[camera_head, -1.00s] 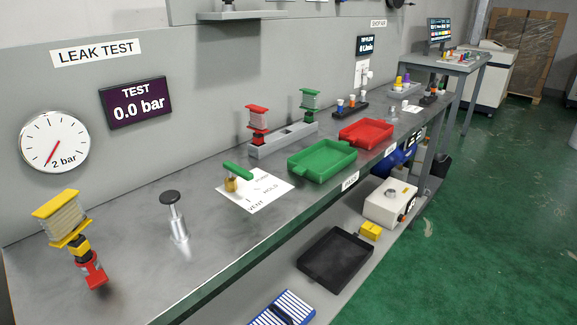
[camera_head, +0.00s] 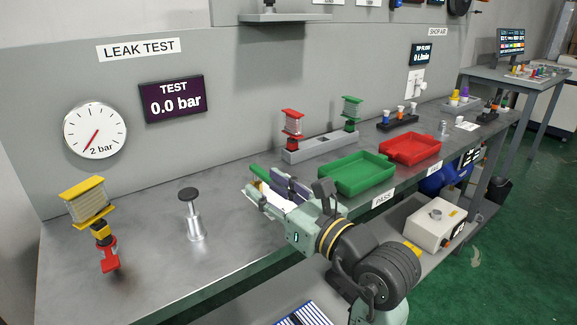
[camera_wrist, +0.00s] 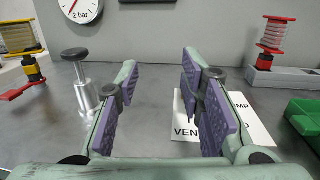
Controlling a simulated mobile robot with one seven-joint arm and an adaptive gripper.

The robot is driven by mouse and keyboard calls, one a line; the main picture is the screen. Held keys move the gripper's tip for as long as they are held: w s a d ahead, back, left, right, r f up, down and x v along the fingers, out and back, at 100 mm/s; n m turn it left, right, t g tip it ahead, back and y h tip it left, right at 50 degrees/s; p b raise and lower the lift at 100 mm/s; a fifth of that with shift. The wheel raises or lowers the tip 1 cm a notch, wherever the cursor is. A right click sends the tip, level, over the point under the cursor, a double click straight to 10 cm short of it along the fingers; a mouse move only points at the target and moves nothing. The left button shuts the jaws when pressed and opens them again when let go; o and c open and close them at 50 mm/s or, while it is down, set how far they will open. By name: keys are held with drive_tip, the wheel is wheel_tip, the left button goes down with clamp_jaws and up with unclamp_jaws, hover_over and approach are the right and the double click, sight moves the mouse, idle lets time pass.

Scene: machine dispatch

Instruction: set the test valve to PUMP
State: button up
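The test valve's green lever (camera_head: 261,172) shows only as a small strip behind my gripper in the head view; its brass body is hidden. In the wrist view the valve cannot be made out, likely behind the right finger. Its white card (camera_wrist: 258,132) lies on the bench, with VENT and part of another label readable past the right finger. My gripper (camera_head: 268,187) is over the bench at the card. In the wrist view its purple-padded fingers (camera_wrist: 160,72) are wide apart with nothing between them.
A plunger post (camera_head: 192,215) and a yellow-topped part in a red fixture (camera_head: 95,215) stand to the left. A green tray (camera_head: 357,174) and a grey stand (camera_head: 318,146) are to the right. The TEST display (camera_head: 171,99) reads 0.0 bar.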

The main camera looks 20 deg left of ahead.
sight(257, 167)
drive_tip(key=shift+m+t+h, duration=0.5)
drive_tip(key=shift+m+h, duration=0.1)
drive_tip(key=shift+h, duration=0.3)
drive_tip(key=w+d+f, duration=0.1)
drive_tip(key=w+d, duration=0.1)
drive_tip(key=shift+w+d+f, duration=0.15)
drive_tip(key=shift+w+f, duration=0.25)
drive_tip(key=shift+w+a, duration=0.2)
drive_tip(key=shift+w, duration=0.1)
drive_tip(key=p+x, duration=0.2)
drive_tip(key=x, duration=0.8)
clamp_jaws()
